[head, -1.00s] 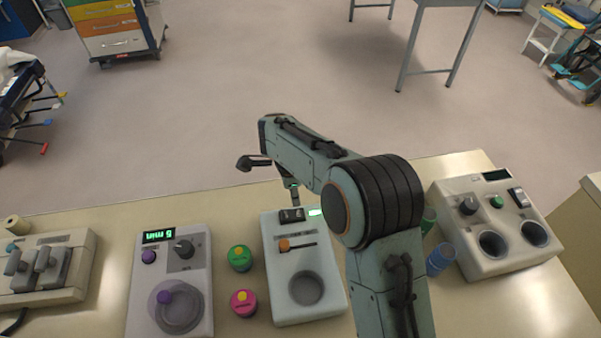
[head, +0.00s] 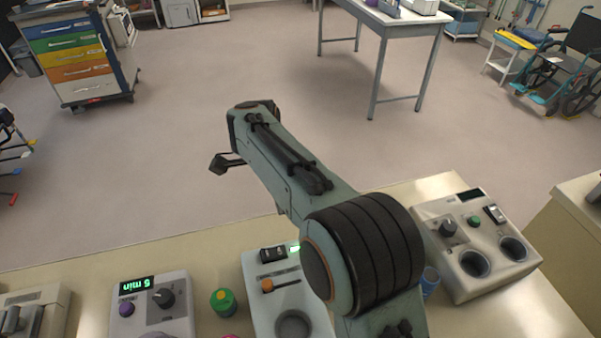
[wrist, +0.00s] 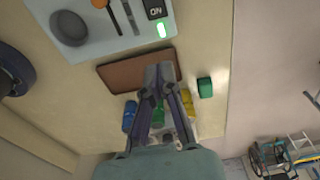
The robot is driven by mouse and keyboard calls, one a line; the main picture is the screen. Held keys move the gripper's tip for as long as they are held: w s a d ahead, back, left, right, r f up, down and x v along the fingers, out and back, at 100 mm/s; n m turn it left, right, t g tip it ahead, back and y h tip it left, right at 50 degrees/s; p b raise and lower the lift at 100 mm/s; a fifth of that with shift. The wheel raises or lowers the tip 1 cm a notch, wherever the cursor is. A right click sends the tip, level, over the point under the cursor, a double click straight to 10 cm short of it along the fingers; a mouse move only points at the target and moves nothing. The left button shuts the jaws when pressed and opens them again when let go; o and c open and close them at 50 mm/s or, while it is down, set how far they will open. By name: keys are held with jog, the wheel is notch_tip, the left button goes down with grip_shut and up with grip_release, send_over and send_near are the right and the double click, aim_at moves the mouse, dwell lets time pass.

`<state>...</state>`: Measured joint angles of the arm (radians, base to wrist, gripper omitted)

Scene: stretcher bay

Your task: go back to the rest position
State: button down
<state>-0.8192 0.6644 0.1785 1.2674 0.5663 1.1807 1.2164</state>
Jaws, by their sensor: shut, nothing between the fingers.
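My gripper (wrist: 158,75) shows in the wrist view with its fingers together and nothing between them. It hangs above the table over a brown mat (wrist: 115,74). The white device (head: 262,315) with an orange-tipped slider stands below and left of my arm's big joint. In the wrist view this device (wrist: 95,42) shows an "ON" switch and a lit green lamp.
A 5 min timer device (head: 178,324) and a green knob-like piece (head: 223,301) stand left. A two-well device (head: 480,235) stands right, with a blue cup (head: 429,281) beside it. A green block (wrist: 204,87) lies near the table edge.

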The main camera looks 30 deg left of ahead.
jog(key=w+d+r+m+t, duration=0.1)
jog(key=w+d+r+m, duration=0.15)
jog(key=d+r, duration=0.55)
jog(key=w+d+r+m+t, duration=0.1)
jog(key=w+d+r+m, duration=0.3)
jog(key=d, duration=0.7)
jog(key=s+d+n, duration=0.5)
jog(key=s+d, duration=0.8)
jog(key=d, duration=0.1)
jog(key=s+a+f+n+g+y, duration=0.1)
jog(key=s+f+n+g, duration=0.2)
jog(key=s+f+n, duration=0.6)
jog(key=shift+s+a+n+y, duration=0.15)
jog(key=shift+s+n+y, duration=0.15)
jog(key=shift+s+n, duration=1.15)
jog(key=shift+s, duration=0.1)
